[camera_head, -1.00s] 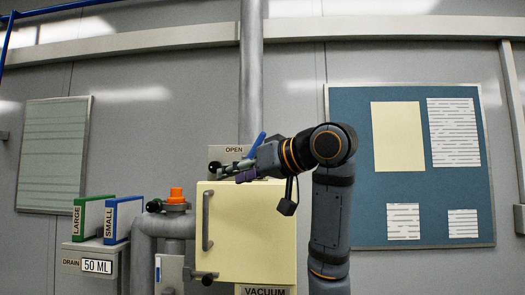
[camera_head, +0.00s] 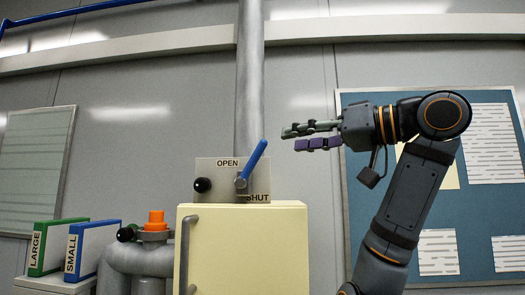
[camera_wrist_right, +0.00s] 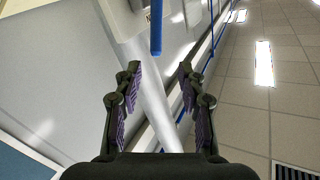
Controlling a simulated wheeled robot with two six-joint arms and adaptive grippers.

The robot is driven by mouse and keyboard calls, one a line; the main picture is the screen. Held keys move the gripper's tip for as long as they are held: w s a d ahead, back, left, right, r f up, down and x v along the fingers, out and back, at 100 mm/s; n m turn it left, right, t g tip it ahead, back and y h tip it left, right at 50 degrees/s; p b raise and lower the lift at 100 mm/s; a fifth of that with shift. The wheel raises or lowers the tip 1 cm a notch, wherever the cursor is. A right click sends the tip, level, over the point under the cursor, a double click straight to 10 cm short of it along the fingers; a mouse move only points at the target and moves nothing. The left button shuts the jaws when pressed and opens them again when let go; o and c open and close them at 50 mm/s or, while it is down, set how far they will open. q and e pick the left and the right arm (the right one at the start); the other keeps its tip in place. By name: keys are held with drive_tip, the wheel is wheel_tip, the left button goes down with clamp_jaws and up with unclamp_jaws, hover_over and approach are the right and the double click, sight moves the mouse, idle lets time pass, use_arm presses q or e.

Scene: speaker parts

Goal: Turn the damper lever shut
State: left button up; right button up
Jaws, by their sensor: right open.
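The damper lever (camera_head: 254,160) is a blue handle on a pale plate (camera_head: 217,175) marked OPEN at the top and SHUT at the lower right. It tilts up and to the right from its pivot. My right gripper (camera_head: 300,137) is right of the lever, with a visible gap between them. Its fingers point left and are apart and empty. In the right wrist view the blue lever (camera_wrist_right: 156,32) shows ahead of the open fingers (camera_wrist_right: 159,80). My left gripper is not in view.
A cream cabinet (camera_head: 250,250) with a grey handle stands below the plate. A black knob (camera_head: 202,185) sits left of the lever. A grey vertical pipe (camera_head: 249,80) rises behind. An orange-capped pipe (camera_head: 155,220) and two binders (camera_head: 85,250) are at left.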

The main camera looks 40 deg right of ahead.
sight(264, 146)
drive_tip(key=w, duration=0.7)
drive_tip(key=w+p, duration=0.1)
drive_tip(key=w, duration=0.2)
drive_tip(key=shift+w+a+f, duration=0.1)
drive_tip(key=shift+w+f, duration=0.2)
drive_tip(key=shift+f, duration=0.05)
drive_tip(key=shift+a, duration=0.1)
drive_tip(key=shift+s+a+r, duration=0.15)
drive_tip(key=shift+s+a, duration=0.3)
drive_tip(key=shift+a, duration=0.1)
drive_tip(key=shift+w, duration=0.15)
drive_tip(key=shift+c, duration=0.9)
drive_tip(key=shift+w+d, duration=0.1)
drive_tip(key=shift+d, duration=0.1)
drive_tip(key=shift+c, duration=1.4)
clamp_jaws()
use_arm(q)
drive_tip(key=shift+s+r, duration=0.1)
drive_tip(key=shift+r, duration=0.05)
